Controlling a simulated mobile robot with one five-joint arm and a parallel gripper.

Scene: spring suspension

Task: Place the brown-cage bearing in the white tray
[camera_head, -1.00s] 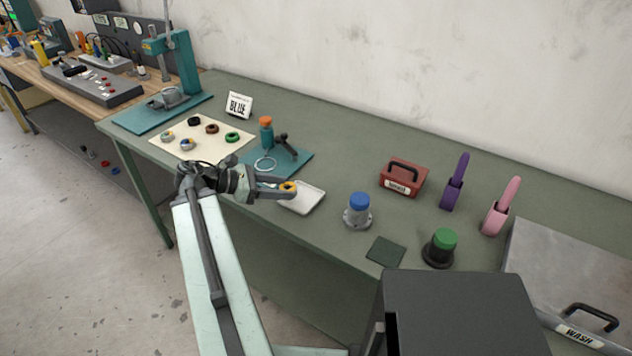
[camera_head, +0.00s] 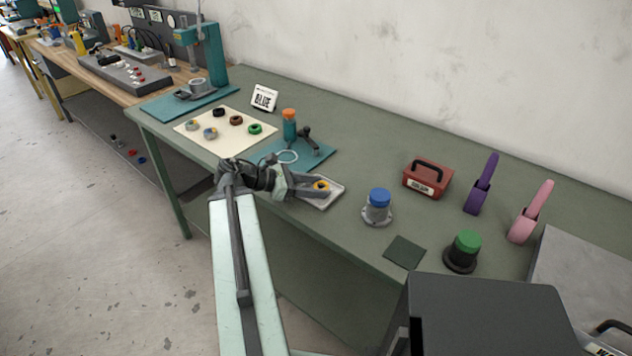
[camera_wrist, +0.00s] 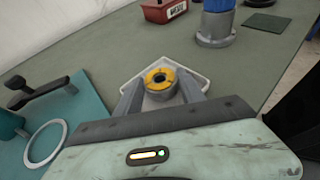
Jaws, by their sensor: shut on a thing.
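My gripper (camera_head: 316,190) is shut on a grey bearing with a yellow-orange cage (camera_wrist: 161,79), which shows between the fingers in the wrist view. The white tray (camera_head: 338,192) lies under the fingers, and the held bearing overlaps it in both views. I cannot tell whether the bearing touches the tray floor. A brown ring-shaped bearing (camera_head: 236,119) lies on the cream mat (camera_head: 213,146), apart from my gripper.
Several other rings lie on the cream mat. A teal mat (camera_head: 318,151) with a white ring and a black-handled tool is left of the tray. A blue-topped grey part (camera_head: 378,207) stands to its right. A red box (camera_head: 427,179) is behind.

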